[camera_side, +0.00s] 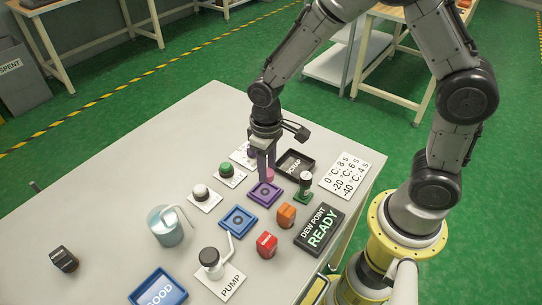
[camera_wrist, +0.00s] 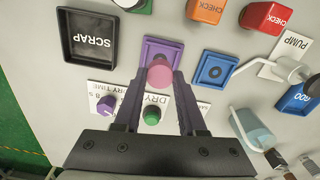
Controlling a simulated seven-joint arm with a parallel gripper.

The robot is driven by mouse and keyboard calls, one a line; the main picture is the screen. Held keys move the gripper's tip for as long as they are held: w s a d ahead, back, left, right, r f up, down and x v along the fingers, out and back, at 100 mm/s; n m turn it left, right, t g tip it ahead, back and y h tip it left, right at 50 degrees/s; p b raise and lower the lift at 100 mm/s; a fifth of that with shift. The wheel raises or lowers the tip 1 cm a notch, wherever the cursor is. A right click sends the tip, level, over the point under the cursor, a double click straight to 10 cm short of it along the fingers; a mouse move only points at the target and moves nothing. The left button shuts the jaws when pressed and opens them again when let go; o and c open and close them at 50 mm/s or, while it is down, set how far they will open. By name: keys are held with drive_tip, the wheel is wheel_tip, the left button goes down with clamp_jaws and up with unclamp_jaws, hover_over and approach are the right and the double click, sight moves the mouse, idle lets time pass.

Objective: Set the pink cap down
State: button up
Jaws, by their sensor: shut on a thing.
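My gripper (camera_side: 267,174) reaches down over the middle of the table with its fingers shut on the pink cap (camera_wrist: 160,76). The cap is small and round and shows between the fingertips in the wrist view. In the side view the fingers mostly hide it. A square purple tray (camera_side: 277,195) lies directly below the fingertips; in the wrist view its rim (camera_wrist: 181,50) shows behind the cap. I cannot tell whether the cap touches the tray or hangs slightly above it.
A blue tray (camera_side: 238,233), an orange block (camera_side: 286,215) and a red block (camera_side: 266,244) are nearby. The black SCRAP tray (camera_wrist: 64,38) and a small vial on a green base (camera_side: 305,187) stand close by. A glass beaker (camera_side: 171,232) and PUMP fixture (camera_side: 212,263) stand further off.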

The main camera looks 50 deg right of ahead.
drive_tip(key=s+d+r, duration=0.1)
drive_tip(key=d+r, duration=0.2)
drive_tip(key=d, duration=0.5)
drive_tip(key=d+r, duration=0.3)
drive_tip(key=d, duration=0.4)
drive_tip(key=shift+m, duration=0.3)
drive_tip(key=w+d+f, duration=0.1)
drive_tip(key=w+f, duration=0.2)
drive_tip(key=w, duration=0.1)
drive_tip(key=w+d+f, duration=0.1)
drive_tip(key=w+f, duration=0.2)
drive_tip(key=w, duration=0.1)
drive_tip(key=w+d+f, duration=0.1)
drive_tip(key=w+f, duration=0.2)
drive_tip(key=w, duration=0.1)
drive_tip(key=shift+w+d+f, duration=0.15)
drive_tip(key=shift+d, duration=0.25)
drive_tip(key=shift+w+f, duration=0.15)
drive_tip(key=shift+f, duration=0.1)
drive_tip(key=shift+w+f, duration=0.1)
drive_tip(key=shift+f, duration=1.4)
drive_tip(key=shift+f, duration=0.1)
drive_tip(key=o, duration=1)
